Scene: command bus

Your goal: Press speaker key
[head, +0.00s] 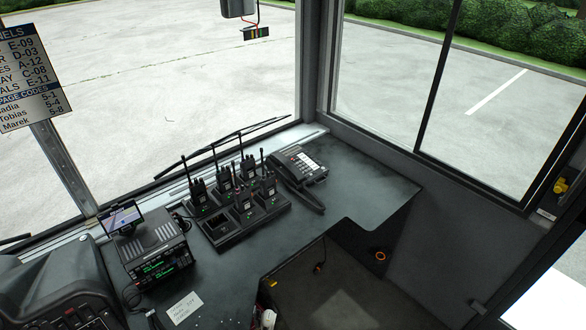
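A dark desk phone (311,171) with a light keypad area stands at the back right of the dark counter. Its dark handset (300,191) lies along its near left side; I cannot tell whether it rests in its cradle. The single keys are too small to read, so I cannot make out which one is the speaker key. My gripper is not in view.
Several handheld radios stand in a charger (235,234) close left of the phone. A radio unit (157,254) with green displays and a small screen (122,217) stand further left. A paper note (185,308) lies in front. The counter (375,205) right of the phone is clear.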

